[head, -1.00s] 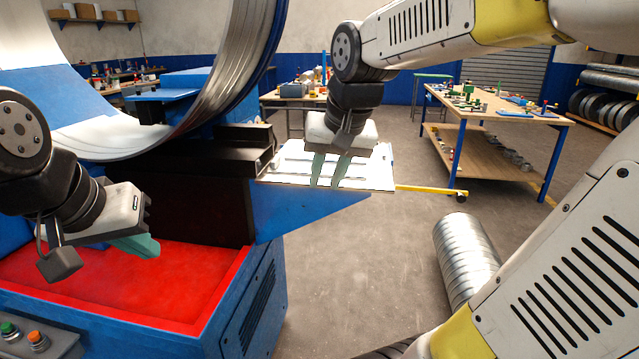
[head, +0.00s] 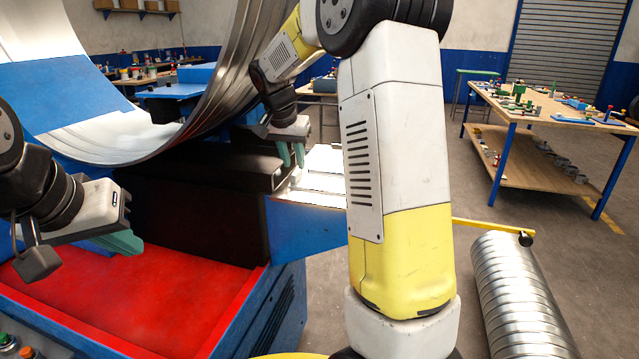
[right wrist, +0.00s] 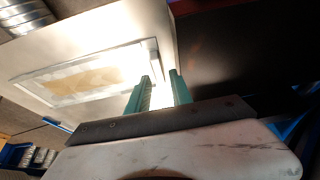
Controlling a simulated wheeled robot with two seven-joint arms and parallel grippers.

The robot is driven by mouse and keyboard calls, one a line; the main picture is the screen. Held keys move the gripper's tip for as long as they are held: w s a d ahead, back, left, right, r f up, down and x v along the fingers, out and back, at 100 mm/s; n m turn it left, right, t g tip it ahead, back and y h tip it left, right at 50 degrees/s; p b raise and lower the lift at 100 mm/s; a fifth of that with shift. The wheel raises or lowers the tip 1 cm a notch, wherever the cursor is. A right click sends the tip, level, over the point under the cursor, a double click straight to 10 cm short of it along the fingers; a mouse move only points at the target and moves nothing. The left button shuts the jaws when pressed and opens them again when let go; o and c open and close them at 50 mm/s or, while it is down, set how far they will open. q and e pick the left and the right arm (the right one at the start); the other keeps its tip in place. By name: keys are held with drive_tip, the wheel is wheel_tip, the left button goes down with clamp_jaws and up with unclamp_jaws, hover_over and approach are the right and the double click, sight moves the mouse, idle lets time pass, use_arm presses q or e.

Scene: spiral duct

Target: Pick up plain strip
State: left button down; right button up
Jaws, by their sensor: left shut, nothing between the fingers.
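I cannot single out the plain strip with certainty. A bright, pale flat sheet (head: 322,180) lies on the machine's side shelf in the head view, partly hidden behind my right arm. In the right wrist view a pale panel (right wrist: 95,28) shows with a framed rectangle on it, washed out by glare. My right gripper (head: 292,155) is near the sheet's left end, by the dark block; its fingers (right wrist: 158,92) are apart with nothing visible between them. I cannot tell whether they touch anything. My left gripper (head: 125,243) is shut and empty above the red tray.
A large curved metal sheet (head: 215,85) rises from the blue machine. A dark block (head: 200,160) borders the red tray (head: 120,300). A ribbed metal duct (head: 515,295) lies on the floor at right. A workbench (head: 545,105) stands behind it, with open floor between.

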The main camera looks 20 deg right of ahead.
sight(297, 171)
drive_tip(key=x, duration=0.3)
drive_tip(key=shift+s+f, duration=0.1)
drive_tip(key=shift+f, duration=0.1)
drive_tip(key=shift+c, duration=0.5)
clamp_jaws()
drive_tip(key=shift+r, duration=0.1)
idle(0.7)
